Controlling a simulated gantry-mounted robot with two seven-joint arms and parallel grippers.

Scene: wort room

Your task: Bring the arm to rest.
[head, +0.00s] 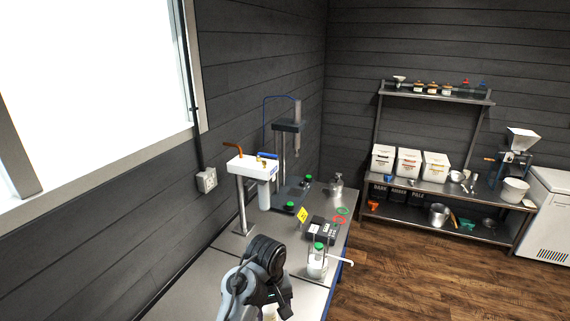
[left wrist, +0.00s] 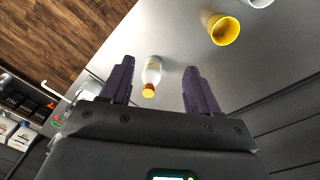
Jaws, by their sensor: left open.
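My left arm (head: 262,280) comes in at the bottom of the head view, over the steel counter (head: 185,292); its fingers are hard to make out there. In the left wrist view my left gripper (left wrist: 158,82) is open, its two dark purple fingers well apart. A small pale bottle with an orange cap (left wrist: 152,74) shows between the fingers in the picture; no finger visibly touches it. Whether it lies within their reach I cannot tell. My right gripper is not in view.
A yellow cup (left wrist: 224,30) is on the counter. A white tap unit (head: 251,166), a black device (head: 321,228) and a green-capped bottle (head: 317,262) stand further along it. A shelf with white bins (head: 408,163) is across the room. Wooden floor (head: 420,270) lies open between.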

